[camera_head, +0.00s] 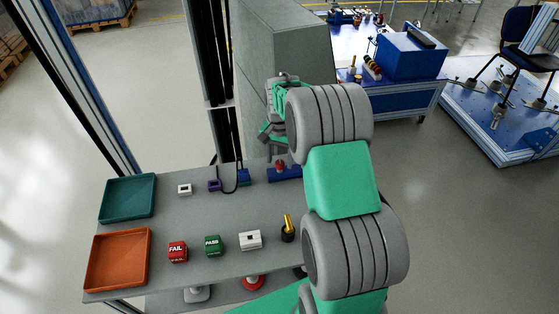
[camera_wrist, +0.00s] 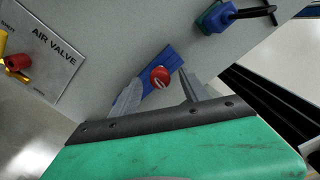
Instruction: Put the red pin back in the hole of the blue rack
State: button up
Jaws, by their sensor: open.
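The blue rack (camera_head: 284,174) lies at the back edge of the grey table, partly hidden behind my arm. The red pin (camera_head: 279,165) shows upright at the rack in the head view. In the wrist view, the red round head of the pin (camera_wrist: 160,77) appears over the blue rack (camera_wrist: 172,54), between my fingers. Whether its shaft sits in a hole is hidden. My gripper (camera_wrist: 160,80) is open, with one finger on each side of the pin head and gaps visible. In the head view my gripper (camera_head: 268,136) is above and behind the rack.
A teal tray (camera_head: 127,198) and an orange tray (camera_head: 117,259) lie at the left. FAIL (camera_head: 177,251) and PASS (camera_head: 212,245) blocks, a white box (camera_head: 250,240) and a black-and-yellow item (camera_head: 288,229) stand in front. A grey cabinet (camera_head: 285,55) rises behind.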

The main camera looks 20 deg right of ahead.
aim_at(279, 163)
notch_tip(279, 163, up, 7)
jog(key=shift+f+b, duration=0.1)
jog(key=shift+b, duration=0.45)
